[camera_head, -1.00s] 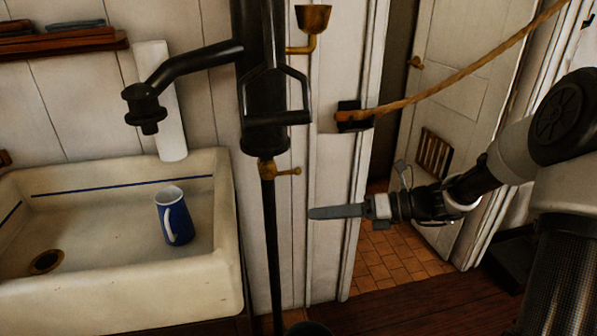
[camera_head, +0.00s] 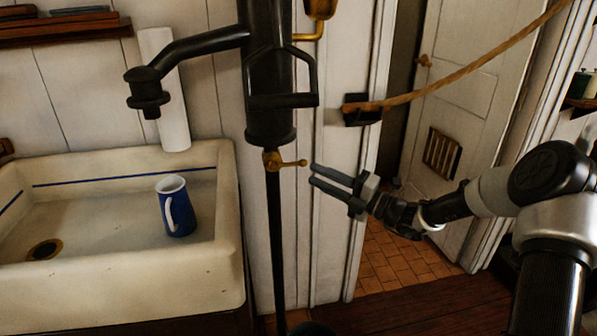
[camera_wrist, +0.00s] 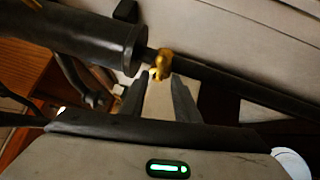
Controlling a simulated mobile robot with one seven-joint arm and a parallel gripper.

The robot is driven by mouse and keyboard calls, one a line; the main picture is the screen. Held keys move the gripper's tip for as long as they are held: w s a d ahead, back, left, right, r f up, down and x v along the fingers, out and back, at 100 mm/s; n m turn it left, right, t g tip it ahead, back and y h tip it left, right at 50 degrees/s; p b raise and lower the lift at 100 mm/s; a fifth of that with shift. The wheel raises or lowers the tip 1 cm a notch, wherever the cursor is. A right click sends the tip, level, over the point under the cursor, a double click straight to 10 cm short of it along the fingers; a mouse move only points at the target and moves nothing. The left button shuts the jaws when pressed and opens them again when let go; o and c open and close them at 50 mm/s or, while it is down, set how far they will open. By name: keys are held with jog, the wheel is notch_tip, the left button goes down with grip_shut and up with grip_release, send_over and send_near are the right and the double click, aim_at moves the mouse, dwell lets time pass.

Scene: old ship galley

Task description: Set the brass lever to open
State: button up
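The brass lever (camera_head: 290,163) sticks out to the right from a brass valve body on the thin black pipe, just below the thick black pump cylinder. Its arm lies about level and ends in a small knob. In the wrist view the brass lever (camera_wrist: 162,64) is just beyond my fingertips. My gripper (camera_head: 313,174) is to the right of the lever, fingers pointing left at it, with a small gap to the knob. In the wrist view my gripper (camera_wrist: 160,82) has its two fingers apart with nothing clearly between them. Whether a finger touches the lever cannot be told.
The black pump (camera_head: 268,95) stands left of my gripper, with a spout over the white sink (camera_head: 110,290). A blue mug (camera_head: 178,208) stands in the sink. A rope (camera_head: 450,80) hangs across the doorway above my arm. The doorway floor is clear.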

aim_at(296, 165)
jog(key=b+x, duration=0.1)
jog(key=x, duration=0.6)
grip_shut()
